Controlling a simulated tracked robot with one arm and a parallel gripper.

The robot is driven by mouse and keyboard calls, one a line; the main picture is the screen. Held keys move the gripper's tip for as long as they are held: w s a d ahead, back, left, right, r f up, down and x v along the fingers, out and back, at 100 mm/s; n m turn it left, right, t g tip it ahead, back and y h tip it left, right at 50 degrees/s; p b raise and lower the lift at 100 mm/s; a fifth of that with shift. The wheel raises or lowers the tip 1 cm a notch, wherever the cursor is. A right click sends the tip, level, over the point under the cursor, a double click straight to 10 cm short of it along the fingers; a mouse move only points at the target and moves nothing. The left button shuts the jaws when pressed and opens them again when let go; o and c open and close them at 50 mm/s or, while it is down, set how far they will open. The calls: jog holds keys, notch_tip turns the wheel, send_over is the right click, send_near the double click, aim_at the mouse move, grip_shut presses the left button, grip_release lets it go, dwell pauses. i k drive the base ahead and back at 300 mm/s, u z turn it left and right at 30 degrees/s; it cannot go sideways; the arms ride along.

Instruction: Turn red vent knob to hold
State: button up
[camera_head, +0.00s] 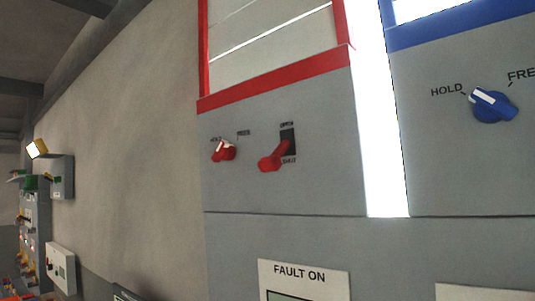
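The red vent knob (223,150) is a small red rotary knob with a white pointer mark, on the grey panel below a red-framed window. Small labels sit above it; the left one looks like HOLD and the right one like FREE. The white mark lies along the knob's upper part, and its exact setting is hard to tell at this size and angle. My gripper is not in view.
A red lever (272,160) in a dark slot, with labels above and below, sits just right of the knob. A blue knob (492,105) is on the panel further right, its white mark toward HOLD. A FAULT ON plate (302,273) is below. Wall boxes (61,177) stand far left.

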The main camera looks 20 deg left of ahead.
aim_at(225, 150)
jog(key=z, duration=2.7)
jog(key=k, duration=1.4)
jog(key=u, duration=2.1)
jog(key=i, duration=1)
